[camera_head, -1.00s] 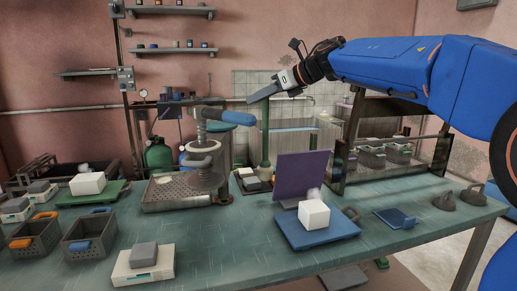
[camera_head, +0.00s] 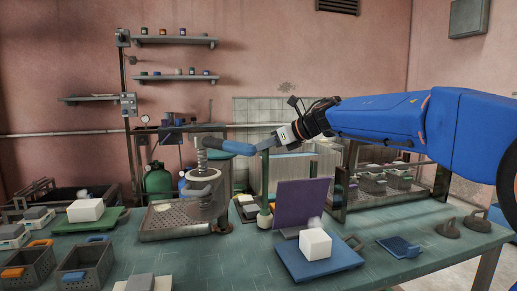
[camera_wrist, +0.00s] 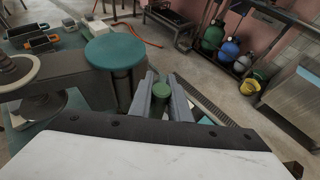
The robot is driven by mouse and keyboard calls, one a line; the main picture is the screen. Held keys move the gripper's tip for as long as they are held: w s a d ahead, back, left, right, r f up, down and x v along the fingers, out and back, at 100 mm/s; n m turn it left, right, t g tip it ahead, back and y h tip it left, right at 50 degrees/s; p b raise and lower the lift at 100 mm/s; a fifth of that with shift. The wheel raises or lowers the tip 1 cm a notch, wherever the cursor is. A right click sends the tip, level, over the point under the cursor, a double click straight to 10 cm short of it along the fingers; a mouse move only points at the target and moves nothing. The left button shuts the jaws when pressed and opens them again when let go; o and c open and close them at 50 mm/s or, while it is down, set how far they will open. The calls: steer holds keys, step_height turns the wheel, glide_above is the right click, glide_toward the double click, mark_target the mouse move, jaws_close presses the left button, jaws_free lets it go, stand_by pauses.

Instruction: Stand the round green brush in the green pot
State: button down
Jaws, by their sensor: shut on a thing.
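My gripper (camera_head: 265,146) is shut on the upper end of the green brush (camera_head: 265,177). The brush hangs upright, its long green handle below the jaws. Its lower end (camera_head: 265,217), pale and greenish, is over or near the small dark tray behind the bench; I cannot tell whether it touches anything. In the wrist view only the round green handle top (camera_wrist: 160,91) shows between the fingers. I cannot make out the green pot clearly in either view.
A purple panel (camera_head: 302,205) and a white block (camera_head: 315,243) on a blue board (camera_head: 290,262) are to the right. Grey crates (camera_head: 85,262) stand at front left.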

steer(key=c, duration=1.7)
jaws_free()
steer(key=shift+o, duration=0.2)
steer(key=v, duration=1.2)
